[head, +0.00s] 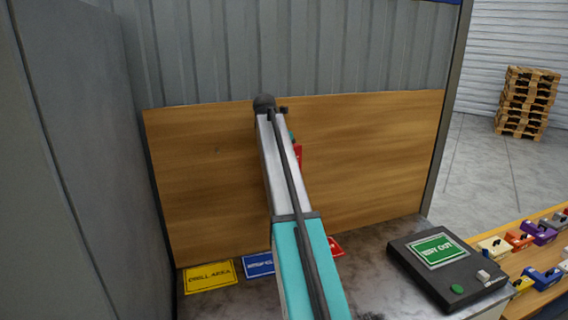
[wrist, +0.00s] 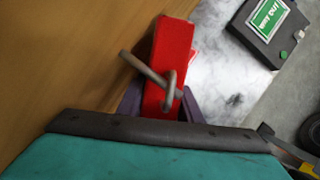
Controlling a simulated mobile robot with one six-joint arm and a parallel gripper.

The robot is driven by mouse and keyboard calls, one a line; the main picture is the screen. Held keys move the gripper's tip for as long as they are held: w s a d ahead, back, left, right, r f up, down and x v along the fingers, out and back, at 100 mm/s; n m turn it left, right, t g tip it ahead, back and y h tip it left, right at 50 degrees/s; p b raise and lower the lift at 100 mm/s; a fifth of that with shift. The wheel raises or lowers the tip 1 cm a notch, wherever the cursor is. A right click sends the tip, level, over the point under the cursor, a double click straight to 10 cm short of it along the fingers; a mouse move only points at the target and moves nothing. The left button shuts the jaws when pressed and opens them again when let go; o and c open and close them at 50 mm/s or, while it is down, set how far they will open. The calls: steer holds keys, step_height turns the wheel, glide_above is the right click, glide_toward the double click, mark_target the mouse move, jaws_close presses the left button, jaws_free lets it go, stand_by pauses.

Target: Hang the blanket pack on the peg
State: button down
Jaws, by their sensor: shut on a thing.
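The red blanket pack (wrist: 172,45) stands out in the wrist view against the wooden board (wrist: 60,60). My gripper (wrist: 162,103) is shut on it, with a dark purple finger on each side. A grey-brown metal rod, which looks like the peg (wrist: 140,65), crosses in front of the pack from the board side. Its near end shows a curved, loop-like shape; I cannot tell whether this is a bent tip or a loop of the pack around it. In the head view only a red edge of the pack (head: 298,154) shows beside my arm, which hides the peg and my fingers.
The wooden board stands behind a grey bench top. Yellow, blue and red cards lie at its foot, the yellow card (head: 210,276) leftmost. A black box with a green sign (head: 438,250) sits at right. A grey partition (head: 85,150) bounds the left side.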

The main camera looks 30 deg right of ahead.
steer(key=shift+w+d+f, duration=0.1)
steer(key=shift+w+f, duration=0.1)
steer(key=shift+w, duration=0.55)
steer(key=c, duration=1.2)
jaws_free()
steer(key=shift+s+d, duration=0.1)
steer(key=shift+r, duration=0.15)
steer(key=v, duration=0.6)
steer(key=shift+s+a+r, duration=0.45)
steer(key=shift+a+r, duration=0.1)
steer(key=shift+r, duration=0.25)
steer(key=shift+s+r, duration=0.15)
